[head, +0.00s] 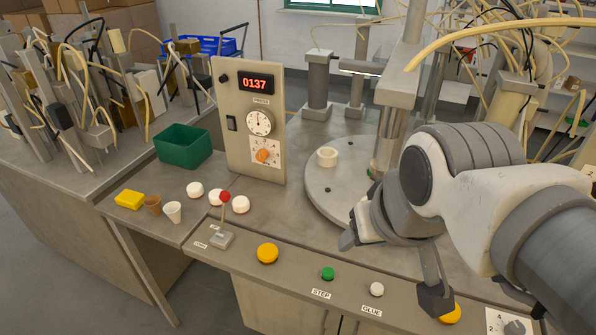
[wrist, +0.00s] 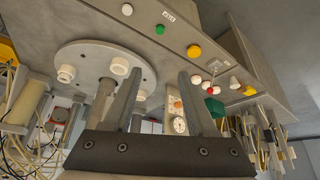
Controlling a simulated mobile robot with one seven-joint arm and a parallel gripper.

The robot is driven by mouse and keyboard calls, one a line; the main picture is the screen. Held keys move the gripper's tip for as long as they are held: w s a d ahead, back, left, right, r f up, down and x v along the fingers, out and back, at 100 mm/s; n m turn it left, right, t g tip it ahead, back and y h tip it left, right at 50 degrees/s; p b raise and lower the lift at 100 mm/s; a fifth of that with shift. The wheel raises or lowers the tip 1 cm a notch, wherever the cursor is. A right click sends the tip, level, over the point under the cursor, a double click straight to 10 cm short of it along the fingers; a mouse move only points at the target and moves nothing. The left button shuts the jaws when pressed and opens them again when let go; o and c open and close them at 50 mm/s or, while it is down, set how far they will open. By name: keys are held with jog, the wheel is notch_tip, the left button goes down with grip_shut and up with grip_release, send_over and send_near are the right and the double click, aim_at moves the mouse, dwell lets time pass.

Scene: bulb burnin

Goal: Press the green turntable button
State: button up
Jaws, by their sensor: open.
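The green button (head: 327,273) sits on the front ledge of the bench, above a label reading STEP. It also shows in the wrist view (wrist: 159,29), beyond the fingertips and in line with other buttons. My gripper (head: 392,268) is open and empty, to the right of the green button in the head view and apart from it. Both fingers show in the wrist view (wrist: 161,75) with nothing between them. The round grey turntable (head: 322,196) lies behind the button and carries a pale ring-shaped holder (head: 327,157). My arm hides the turntable's right part.
A white button (head: 376,289) labelled GLUE is right of the green one. A larger yellow button (head: 267,253) is left, and another (head: 451,313) is partly hidden by my gripper. A red-tipped lever (head: 224,197), cups and a panel reading 0137 (head: 256,84) stand further left.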

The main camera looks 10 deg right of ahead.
grip_shut()
dwell(1.4)
